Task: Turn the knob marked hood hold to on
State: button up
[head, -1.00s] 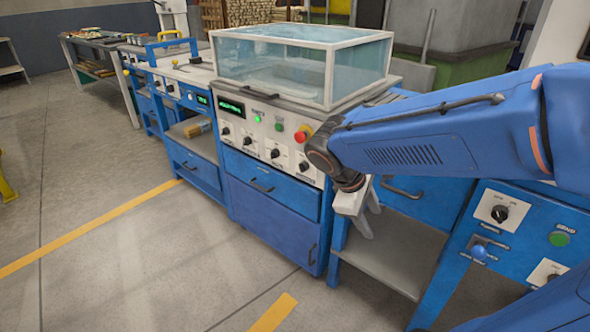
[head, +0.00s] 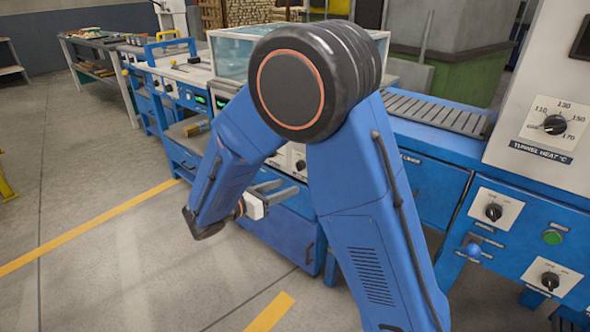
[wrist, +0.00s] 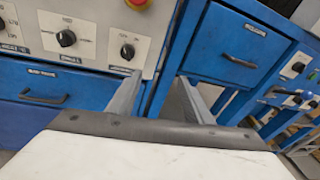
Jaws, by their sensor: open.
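I cannot read "hood hold" on any label. A white control panel (wrist: 95,22) fills the upper left of the wrist view. It carries a black knob (wrist: 67,38) and, to its right, another black knob (wrist: 127,52) on white plates; their lettering is too small to read. In the head view one panel knob (head: 300,165) shows between my arm links, and my arm hides most of that panel. My gripper (head: 279,191) is open and empty in front of the blue drawers. In the wrist view its fingers (wrist: 160,97) stand apart, below and right of the knobs.
A glass hood (head: 232,58) stands behind my arm. A red button (wrist: 137,3) is at the wrist view's top edge. Drawer handles (wrist: 240,60) stick out nearby. On the right are a tunnel heat dial (head: 554,125) and a blue ball (head: 474,250).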

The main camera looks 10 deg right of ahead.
jog(key=w+a+f+n+t, duration=0.2)
jog(key=a+n+t, duration=0.1)
jog(key=a, duration=0.4)
send_near(297, 167)
jog(key=x, duration=0.9)
jog(key=shift+w+f, duration=0.15)
jog(key=c, duration=1.1)
